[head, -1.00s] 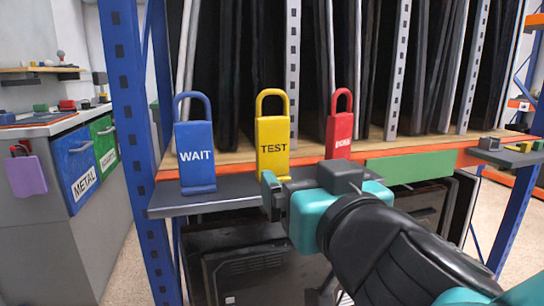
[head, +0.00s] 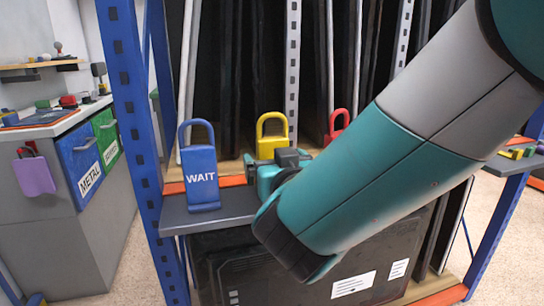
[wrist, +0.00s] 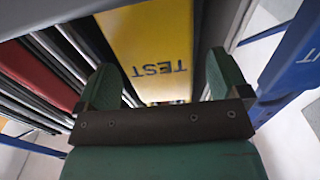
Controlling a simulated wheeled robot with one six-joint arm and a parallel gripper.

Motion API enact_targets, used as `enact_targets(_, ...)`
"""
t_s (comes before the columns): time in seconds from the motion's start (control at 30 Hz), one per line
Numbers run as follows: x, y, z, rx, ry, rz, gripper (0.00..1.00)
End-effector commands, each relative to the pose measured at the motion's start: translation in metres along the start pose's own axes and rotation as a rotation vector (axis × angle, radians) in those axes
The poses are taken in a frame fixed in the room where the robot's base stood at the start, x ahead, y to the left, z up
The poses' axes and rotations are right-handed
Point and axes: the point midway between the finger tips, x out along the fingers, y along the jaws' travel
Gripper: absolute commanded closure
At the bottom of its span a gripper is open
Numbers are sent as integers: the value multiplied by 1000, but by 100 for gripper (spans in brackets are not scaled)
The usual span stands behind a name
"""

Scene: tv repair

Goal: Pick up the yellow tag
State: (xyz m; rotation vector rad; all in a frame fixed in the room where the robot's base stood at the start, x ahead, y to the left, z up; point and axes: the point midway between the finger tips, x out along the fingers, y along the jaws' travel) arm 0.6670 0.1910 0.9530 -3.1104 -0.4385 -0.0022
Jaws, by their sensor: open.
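The yellow tag (head: 272,136) stands upright on a small dark shelf (head: 236,207) at the front of the rack. In the head view only its upper part and hook show; my gripper (head: 275,165) and arm hide the rest. In the wrist view the yellow tag (wrist: 152,48) shows its TEST lettering upside down, lying between the two green fingers of my gripper (wrist: 168,80). The fingers are apart on either side of it. I cannot tell whether either finger touches it.
A blue WAIT tag (head: 201,177) stands close on the left, and a red tag (head: 337,125) on the right, partly behind my arm. A blue rack post (head: 127,120) rises at the left. Dark panels (head: 240,60) stand behind.

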Motion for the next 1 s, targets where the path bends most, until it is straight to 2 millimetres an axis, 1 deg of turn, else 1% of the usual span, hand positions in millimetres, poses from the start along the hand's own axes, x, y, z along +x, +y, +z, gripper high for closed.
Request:
enact_targets(0.03, 7, 1, -1, 1, -2, 3, 6)
enact_targets(0.1, 12, 0, 0, 0, -1, 2, 6)
enact_targets(0.37, 14, 0, 2, 0, -1, 0, 6)
enact_targets(0.4, 14, 0, 2, 0, -1, 0, 16)
enact_targets(0.47, 14, 0, 2, 0, -1, 0, 29)
enact_targets(0.5, 14, 0, 1, 0, -1, 0, 39)
enact_targets(0.6, 14, 0, 1, 0, -1, 0, 60)
enact_targets(0.63, 14, 0, 1, 0, -1, 0, 60)
enact_targets(0.67, 14, 0, 1, 0, -1, 0, 64)
enact_targets(0.87, 14, 0, 1, 0, -1, 0, 64)
enact_targets(1.0, 14, 0, -6, 0, 0, 1, 64)
